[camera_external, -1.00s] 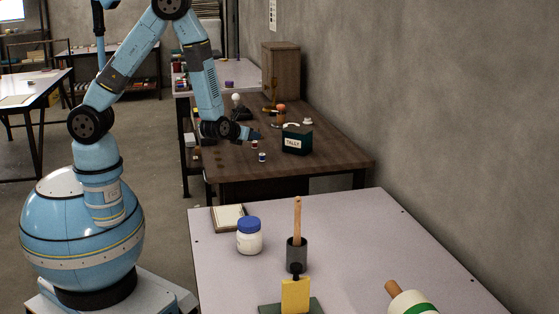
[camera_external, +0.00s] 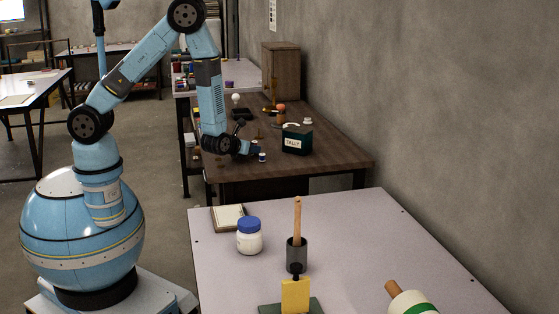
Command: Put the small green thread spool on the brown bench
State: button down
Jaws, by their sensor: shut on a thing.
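The brown bench (camera_external: 325,157) stands against the wall in the middle distance. My gripper (camera_external: 254,149) is low over its near left part, beside a small blue-and-white spool (camera_external: 262,157). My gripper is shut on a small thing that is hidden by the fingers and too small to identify. I cannot make out a green thread spool anywhere in this view.
A dark green TALLY can (camera_external: 297,139) stands to the right of my gripper on the bench. A wooden cabinet (camera_external: 281,76) and small items are farther back. The bench's front right is clear. A pale table (camera_external: 350,235) with a jar (camera_external: 249,236) is nearer.

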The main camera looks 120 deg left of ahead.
jog(key=c, duration=0.9)
grip_release()
jog(key=v, duration=1.2)
jog(key=s+d+r+n+g+h, duration=0.1)
jog(key=s+d+r+n+g, duration=0.15)
jog(key=d+r+n, duration=0.4)
jog(key=s+d+r+n+g+h, duration=0.1)
jog(key=s+r+n, duration=0.25)
jog(key=r, duration=0.55)
jog(key=s+d+r+n+t+h, duration=0.2)
jog(key=d+r, duration=0.3)
jog(key=d, duration=0.3)
jog(key=s+d+r+n+t+h, duration=0.2)
jog(key=d+r+n+t+h, duration=0.1)
jog(key=d, duration=0.5)
jog(key=s+d+r+n+t+h, duration=0.3)
jog(key=d+r+h, duration=0.3)
jog(key=d, duration=0.3)
jog(key=shift+s+d+r+n, duration=0.1)
jog(key=shift+d+r+n, duration=0.05)
jog(key=shift+r+n, duration=0.35)
